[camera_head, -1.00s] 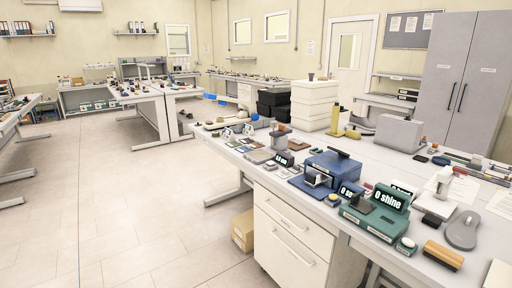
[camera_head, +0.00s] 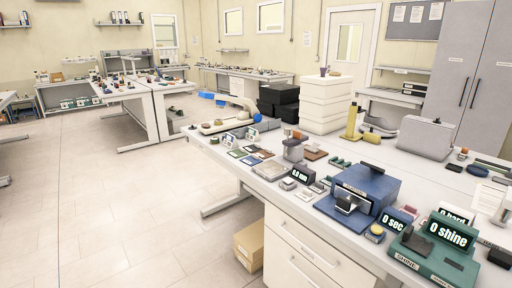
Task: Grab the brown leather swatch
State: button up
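Small flat swatches lie in a group on the near left part of the grey-white bench (camera_head: 285,212). One dark brown swatch (camera_head: 264,153) is at the right of the group, beside a green-edged one (camera_head: 236,153) and a pale one (camera_head: 250,160). A separate reddish-brown flat piece (camera_head: 314,155) lies farther right, behind a grey stand device (camera_head: 294,150). I cannot tell for sure which of the brown pieces is leather. My gripper is not in view.
A blue device (camera_head: 368,185), a green "shine" device (camera_head: 440,250) and a "0 sec" display (camera_head: 394,220) crowd the bench's right. A cardboard box (camera_head: 250,245) stands on the floor by the drawers. The floor at left (camera_head: 120,225) is clear.

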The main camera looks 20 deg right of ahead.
aim_at(265, 154)
jog(key=i+j, duration=0.35)
jog(key=i, duration=0.2)
jog(key=i+j, duration=0.35)
jog(key=i, duration=0.2)
jog(key=i+j, duration=0.3)
jog(key=i, duration=0.2)
jog(key=i+j, duration=0.15)
jog(key=j, duration=0.15)
jog(key=i+j, duration=0.15)
jog(key=j, duration=0.2)
jog(key=i+j, duration=0.1)
jog(key=j, duration=0.2)
jog(key=i+j+z, duration=0.1)
jog(key=j, duration=0.2)
jog(key=i+j, duration=0.2)
jog(key=j, duration=0.15)
